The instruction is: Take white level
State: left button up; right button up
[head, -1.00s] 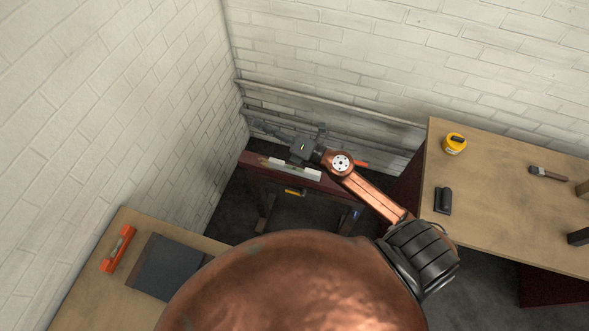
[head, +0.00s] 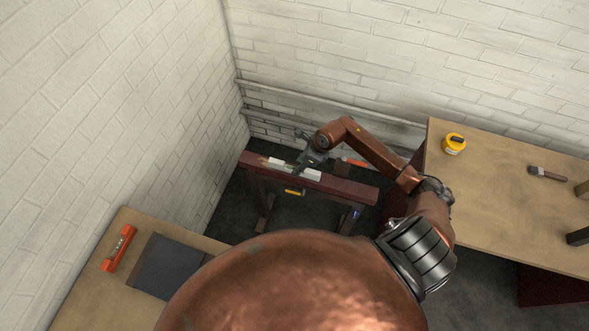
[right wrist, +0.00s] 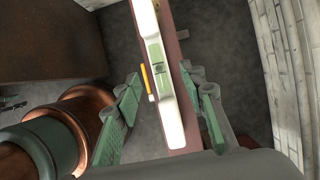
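The white level (head: 311,174) lies along the top of a dark red sawhorse (head: 345,189) near the corner. My right gripper (head: 298,166) is over the level's middle and hides part of it. In the right wrist view, the level (right wrist: 158,62) with its greenish window runs between the two spread fingers of my right gripper (right wrist: 165,108). Gaps show between the fingers and the level, so the gripper is open. Whether the fingertips reach down beside the level is hard to tell. My left gripper is not in view.
An orange level (head: 118,249) and a dark grey plate (head: 165,265) lie on the left bench. An orange item (head: 356,162) shows behind the sawhorse beam. The right bench (head: 490,215) holds a yellow tape measure (head: 455,144) and a brush (head: 547,173). Walls stand close behind and left.

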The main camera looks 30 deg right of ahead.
jog(key=shift+x, duration=2)
jog(key=shift+d, duration=0.1)
jog(key=shift+c, duration=0.5)
grip_shut()
